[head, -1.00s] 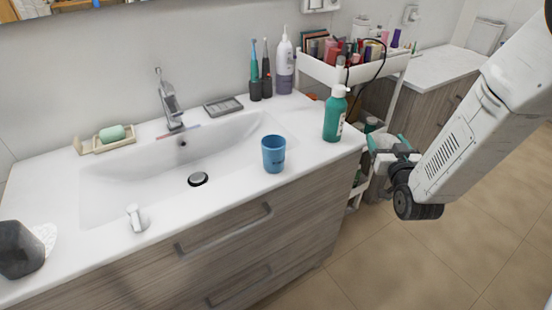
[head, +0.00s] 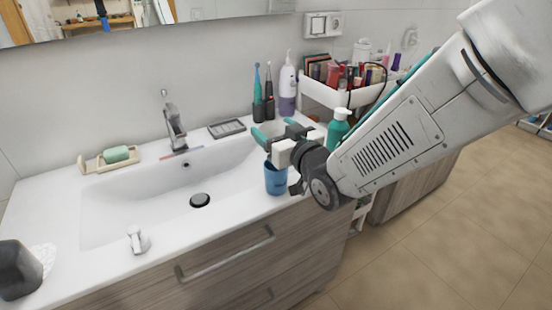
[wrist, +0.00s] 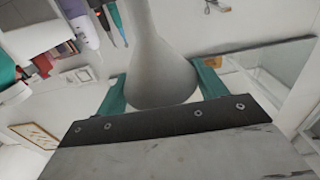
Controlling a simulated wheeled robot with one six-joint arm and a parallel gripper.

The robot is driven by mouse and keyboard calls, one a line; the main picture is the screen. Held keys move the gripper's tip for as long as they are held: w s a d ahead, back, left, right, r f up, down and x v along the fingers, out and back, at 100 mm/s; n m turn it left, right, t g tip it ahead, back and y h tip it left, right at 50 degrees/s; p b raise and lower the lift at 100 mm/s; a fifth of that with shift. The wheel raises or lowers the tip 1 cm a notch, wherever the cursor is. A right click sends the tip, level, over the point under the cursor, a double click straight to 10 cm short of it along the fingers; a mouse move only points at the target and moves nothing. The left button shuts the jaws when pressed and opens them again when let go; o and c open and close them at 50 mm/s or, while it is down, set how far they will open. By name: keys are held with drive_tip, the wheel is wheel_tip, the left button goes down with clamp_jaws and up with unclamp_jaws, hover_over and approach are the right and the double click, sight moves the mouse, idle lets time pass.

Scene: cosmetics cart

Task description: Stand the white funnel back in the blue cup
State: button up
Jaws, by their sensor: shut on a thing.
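The blue cup (head: 276,180) stands upright on the counter right of the basin, in the head view. My gripper (head: 280,131) is above it, its wrist and jaws partly overlapping the cup's upper part in that view. In the wrist view the white funnel (wrist: 160,70) sits between the two teal fingers of my gripper (wrist: 160,92), which are shut on its wide part. Its narrow end points toward the top of that picture. In the head view the funnel is hard to tell apart from the pale gripper parts. I cannot make out the cup in the wrist view.
A green bottle (head: 338,127) stands close behind my arm. Two toothbrushes (head: 263,95) and a purple-and-white bottle (head: 287,88) are at the back. A full cosmetics cart (head: 345,95) is at the right. The basin (head: 150,200) lies open to the left.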

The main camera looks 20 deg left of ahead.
drive_tip(key=shift+f, duration=2.75)
drive_tip(key=shift+f, duration=0.3)
drive_tip(key=shift+f, duration=0.25)
drive_tip(key=o, duration=1)
drive_tip(key=shift+c, duration=0.2)
